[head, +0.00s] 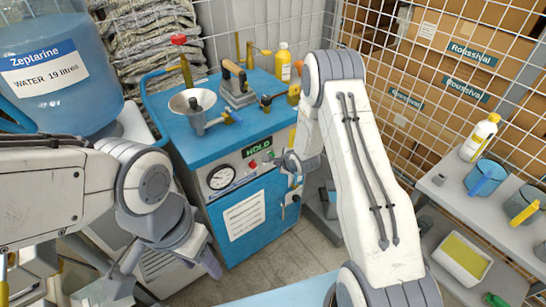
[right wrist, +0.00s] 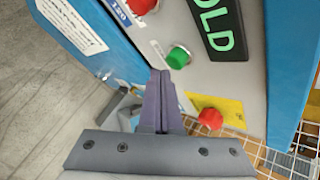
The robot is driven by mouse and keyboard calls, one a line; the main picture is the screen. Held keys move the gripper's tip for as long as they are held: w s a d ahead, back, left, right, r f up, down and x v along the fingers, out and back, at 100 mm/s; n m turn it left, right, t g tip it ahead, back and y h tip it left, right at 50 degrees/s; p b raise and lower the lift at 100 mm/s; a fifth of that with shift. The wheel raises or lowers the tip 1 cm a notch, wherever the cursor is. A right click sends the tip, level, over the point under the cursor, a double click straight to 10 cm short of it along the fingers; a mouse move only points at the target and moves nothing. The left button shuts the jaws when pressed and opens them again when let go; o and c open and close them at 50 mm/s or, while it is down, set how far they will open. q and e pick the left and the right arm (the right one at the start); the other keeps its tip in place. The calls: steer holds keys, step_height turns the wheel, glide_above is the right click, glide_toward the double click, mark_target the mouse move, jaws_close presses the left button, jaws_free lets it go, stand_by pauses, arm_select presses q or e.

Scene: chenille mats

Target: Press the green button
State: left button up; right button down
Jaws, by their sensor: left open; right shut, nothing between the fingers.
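The green button (right wrist: 178,57) is a round knob on the grey panel of the blue machine in the right wrist view, beside the dark display with green letters (right wrist: 214,28). My right gripper (right wrist: 160,73) is shut and empty, its fingertips just beside and a little below the green button in that view. I cannot tell whether they touch it. In the head view, my right gripper (head: 287,165) is at the front of the blue machine (head: 185,142), and the green button is too small to make out surely. My left gripper (head: 209,264) is open, low in front of the machine.
Red buttons (right wrist: 210,118) sit on either side of the green one. The panel also has a gauge (head: 221,177). A shelf with mugs (head: 487,178) is at the right.

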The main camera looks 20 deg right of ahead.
steer(key=shift+s+d, duration=0.15)
steer(key=shift+s, duration=0.1)
steer(key=s, duration=0.1)
steer(key=s+d, duration=0.1)
steer(key=s, duration=0.1)
steer(key=s+p, duration=0.1)
steer(key=shift+s+d, duration=0.25)
steer(key=shift+d, duration=0.05)
stand_by(0.8)
